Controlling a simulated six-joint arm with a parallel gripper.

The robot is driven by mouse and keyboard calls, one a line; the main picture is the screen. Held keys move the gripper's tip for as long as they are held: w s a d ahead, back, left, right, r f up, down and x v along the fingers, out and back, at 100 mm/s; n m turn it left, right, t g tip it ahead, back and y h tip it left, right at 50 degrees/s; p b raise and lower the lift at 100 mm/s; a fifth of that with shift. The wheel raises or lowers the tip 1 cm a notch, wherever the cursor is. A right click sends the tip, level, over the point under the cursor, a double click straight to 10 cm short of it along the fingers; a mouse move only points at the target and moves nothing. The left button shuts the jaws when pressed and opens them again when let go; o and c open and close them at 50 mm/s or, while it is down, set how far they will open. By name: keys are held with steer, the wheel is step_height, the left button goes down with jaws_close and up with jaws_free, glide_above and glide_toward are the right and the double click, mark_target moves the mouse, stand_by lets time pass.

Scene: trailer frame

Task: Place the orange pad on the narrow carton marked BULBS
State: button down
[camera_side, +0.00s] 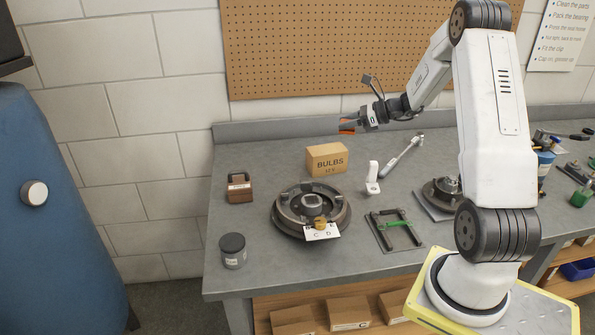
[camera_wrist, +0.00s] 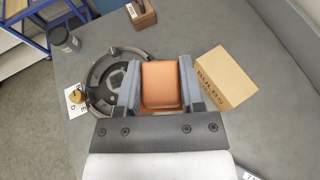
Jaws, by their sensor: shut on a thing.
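The orange pad (camera_wrist: 161,84) is held between the two fingers of my gripper (camera_wrist: 160,88) in the wrist view. In the side view my gripper (camera_side: 349,125) is in the air above the bench, and only a thin orange strip of the pad (camera_side: 346,129) shows. The narrow carton marked BULBS (camera_side: 326,160) stands on the bench, lower than my gripper and a little to its left in the side view. In the wrist view the carton (camera_wrist: 226,78) is to the right of the fingers, its top clear.
A round metal drum part (camera_side: 283,222) with a white card (camera_side: 322,232) lies in front of the carton. A brown block (camera_side: 239,188), a dark jar (camera_side: 232,250), a white upright piece (camera_side: 372,178) and a green-handled clamp (camera_side: 397,232) stand around it. A pegboard wall is behind.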

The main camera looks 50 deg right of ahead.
steer(key=shift+w+d+m+t+h, duration=0.1)
steer(key=shift+d+m+t+h, duration=0.05)
steer(key=shift+m+h, duration=0.4)
steer(key=shift+d+m+t+h, duration=0.1)
steer(key=shift+m+t+h, duration=0.05)
steer(key=shift+m+h, duration=0.4)
steer(key=shift+s+d+f+m+t+h, duration=0.2)
steer(key=shift+m+h, duration=0.4)
steer(key=shift+h, duration=0.25)
steer(key=shift+s+d+f+m+t+h, duration=0.1)
steer(key=shift+s+d+m+h, duration=0.1)
steer(key=shift+m+h, duration=0.55)
steer(key=shift+w+d, duration=0.1)
steer(key=w+d+f, duration=0.4)
steer(key=w+d, duration=0.1)
steer(key=w, duration=0.2)
glide_above(327, 149)
steer(key=s, duration=0.1)
steer(key=f, duration=0.4)
steer(key=shift+a, duration=0.4)
steer(key=shift+w+d+f, duration=0.35)
steer(key=shift+w+f, duration=0.05)
steer(key=shift+f, duration=0.25)
